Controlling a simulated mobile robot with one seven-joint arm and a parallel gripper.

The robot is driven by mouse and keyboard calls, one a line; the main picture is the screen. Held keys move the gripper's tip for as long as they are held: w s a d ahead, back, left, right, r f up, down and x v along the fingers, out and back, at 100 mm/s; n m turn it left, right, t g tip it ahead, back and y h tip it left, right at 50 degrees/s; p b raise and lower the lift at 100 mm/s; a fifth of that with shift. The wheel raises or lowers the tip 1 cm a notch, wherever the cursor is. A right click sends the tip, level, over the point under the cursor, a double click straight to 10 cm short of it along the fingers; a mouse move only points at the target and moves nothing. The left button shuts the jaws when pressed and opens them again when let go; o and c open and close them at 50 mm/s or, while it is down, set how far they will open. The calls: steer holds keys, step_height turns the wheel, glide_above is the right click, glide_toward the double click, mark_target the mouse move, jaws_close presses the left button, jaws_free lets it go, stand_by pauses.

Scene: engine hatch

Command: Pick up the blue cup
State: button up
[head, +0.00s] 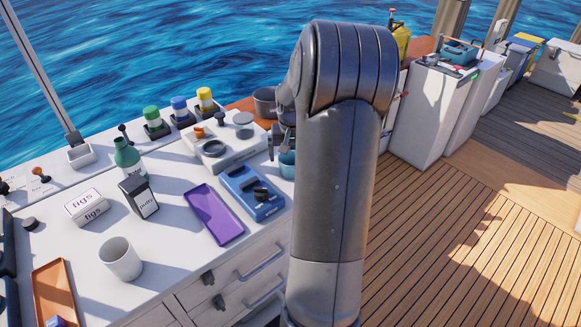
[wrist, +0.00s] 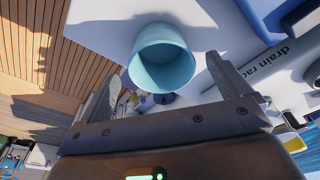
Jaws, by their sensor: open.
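The light blue cup (wrist: 165,52) shows in the upper middle of the wrist view, with its open mouth facing the camera. In the head view only a part of the cup (head: 287,166) shows at the right edge of the white counter, the rest hidden behind my arm. My gripper (wrist: 165,75) is open and empty in the wrist view, with one finger to each side of the cup and a gap on both sides. In the head view my gripper (head: 280,141) is partly hidden by my arm, just above the cup.
Near the cup are a blue device (head: 250,193), a purple tray (head: 214,215) and a white panel with round fittings (head: 228,142). A dark grey pot (head: 264,103) stands behind. A white mug (head: 120,259) and a green bottle (head: 127,157) stand farther left. Wooden deck lies right of the counter.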

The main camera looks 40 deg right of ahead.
mark_target(291, 160)
steer(key=f, duration=0.3)
steer(key=shift+w+d, duration=0.1)
steer(key=shift+w, duration=0.15)
steer(key=c, duration=1.1)
